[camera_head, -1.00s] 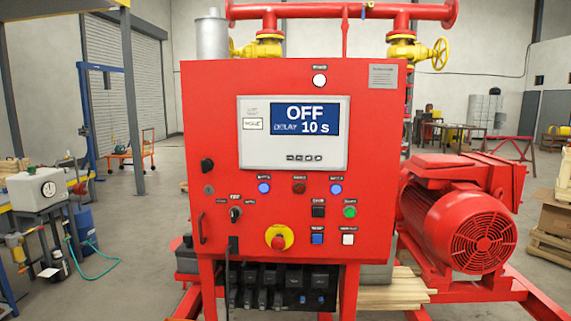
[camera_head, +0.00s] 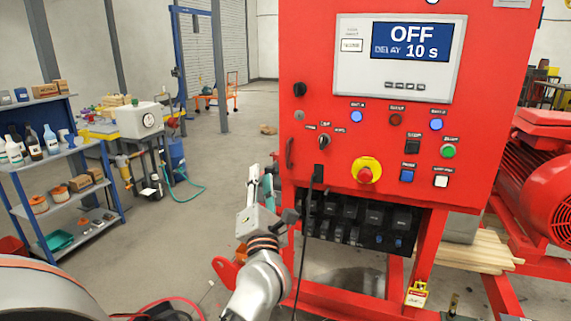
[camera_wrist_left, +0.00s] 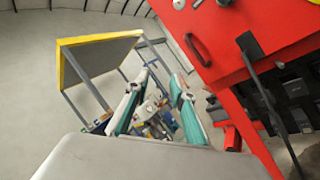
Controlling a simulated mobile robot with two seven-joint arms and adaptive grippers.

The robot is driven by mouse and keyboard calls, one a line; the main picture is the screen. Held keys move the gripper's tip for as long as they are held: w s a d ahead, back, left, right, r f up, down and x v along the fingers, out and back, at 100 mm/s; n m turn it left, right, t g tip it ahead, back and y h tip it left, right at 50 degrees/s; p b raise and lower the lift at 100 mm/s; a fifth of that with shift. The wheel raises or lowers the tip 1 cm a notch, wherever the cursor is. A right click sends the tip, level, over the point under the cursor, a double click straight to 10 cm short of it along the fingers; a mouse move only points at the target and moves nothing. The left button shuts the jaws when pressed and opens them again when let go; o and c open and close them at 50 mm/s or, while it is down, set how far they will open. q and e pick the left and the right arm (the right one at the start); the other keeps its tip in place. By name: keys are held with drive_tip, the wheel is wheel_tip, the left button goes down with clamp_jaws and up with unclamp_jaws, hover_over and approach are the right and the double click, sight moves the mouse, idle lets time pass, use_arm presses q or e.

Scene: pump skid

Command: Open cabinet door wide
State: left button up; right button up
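The red cabinet (camera_head: 315,90) stands right of centre in the head view, its door looking closed. A dark bar handle (camera_head: 289,152) is at the door's lower left edge. The handle also shows in the left wrist view (camera_wrist_left: 198,50), right of the fingers. My left gripper (camera_head: 260,184) is in front of and below-left of the handle, apart from it. In the left wrist view its two teal-padded fingers (camera_wrist_left: 157,85) are spread with nothing between them. My right gripper is not in view.
A black cable (camera_head: 306,225) hangs from the cabinet front beside my left arm. Dark connectors (camera_head: 355,226) sit below the door. A blue shelf (camera_head: 70,205) with bottles stands at the left. The floor between shelf and cabinet is mostly open.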

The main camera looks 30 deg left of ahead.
sight(287, 156)
use_arm(q)
drive_tip(key=shift+w+a+r+n+g+h+b, duration=0.1)
drive_tip(key=shift+w+r+n+g+h+b, duration=0.15)
drive_tip(key=shift+w+n+h, duration=1.35)
drive_tip(key=shift+w+a+r+n+g+h+b, duration=0.25)
drive_tip(key=shift+w+n, duration=0.6)
drive_tip(key=shift+w, duration=1.65)
drive_tip(key=shift+w+r+n+h+b, duration=0.1)
drive_tip(key=shift+w+r+n+h, duration=0.25)
drive_tip(key=shift+w+n+h, duration=1.3)
drive_tip(key=shift+w+m+y, duration=0.4)
drive_tip(key=shift+m+y, duration=0.1)
clamp_jaws()
